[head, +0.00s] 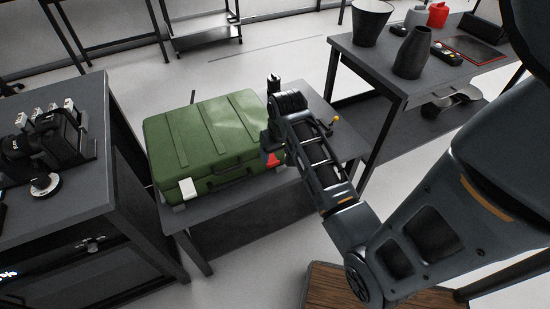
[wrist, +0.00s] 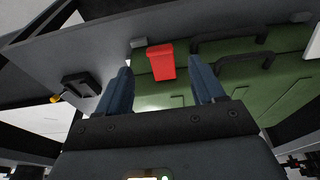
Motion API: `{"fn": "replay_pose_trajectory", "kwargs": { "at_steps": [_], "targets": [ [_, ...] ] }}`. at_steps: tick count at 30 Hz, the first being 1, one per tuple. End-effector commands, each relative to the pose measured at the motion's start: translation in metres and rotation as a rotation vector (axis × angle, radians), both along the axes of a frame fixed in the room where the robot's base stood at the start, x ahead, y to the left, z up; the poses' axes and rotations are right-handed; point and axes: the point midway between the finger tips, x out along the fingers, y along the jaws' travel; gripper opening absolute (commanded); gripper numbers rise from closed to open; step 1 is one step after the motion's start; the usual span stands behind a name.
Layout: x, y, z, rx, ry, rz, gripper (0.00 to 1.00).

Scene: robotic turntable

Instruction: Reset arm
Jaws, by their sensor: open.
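My gripper (head: 272,88) is at the end of my dark arm, in front of the right end of a closed green case in the head view. In the wrist view my gripper (wrist: 160,85) has two blue-grey fingers spread apart, with nothing between them that I can see held. The green case (head: 205,140) lies on a low grey table. A red latch (wrist: 161,62) on the case shows between and beyond the fingers; it also shows in the head view (head: 273,159) beside my arm. A white latch (head: 188,188) is at the case's left front.
The low grey table (head: 335,150) has a small yellow-tipped lever (head: 335,119) at right. A left bench (head: 75,195) holds dark equipment. A right table (head: 385,68) holds dark vases (head: 412,52) and a red can (head: 438,14). A wooden-topped surface (head: 345,290) is below my arm.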

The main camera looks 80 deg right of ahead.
Motion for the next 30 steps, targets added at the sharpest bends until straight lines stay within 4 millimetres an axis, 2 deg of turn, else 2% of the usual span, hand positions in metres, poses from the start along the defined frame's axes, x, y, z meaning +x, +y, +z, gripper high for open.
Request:
{"fn": "replay_pose_trajectory", "kwargs": {
  "at_steps": [6, 25, 28, 30],
  "targets": [
    [-0.003, 0.003, 0.016, -0.001, -0.001, -0.001, 0.68],
    [-0.003, 0.005, 0.016, -0.002, -0.001, 0.002, 0.68],
    [-0.002, 0.016, 0.01, -0.019, -0.011, 0.025, 0.68],
    [-0.001, 0.031, 0.003, -0.048, -0.029, 0.056, 0.68]
  ]
}}
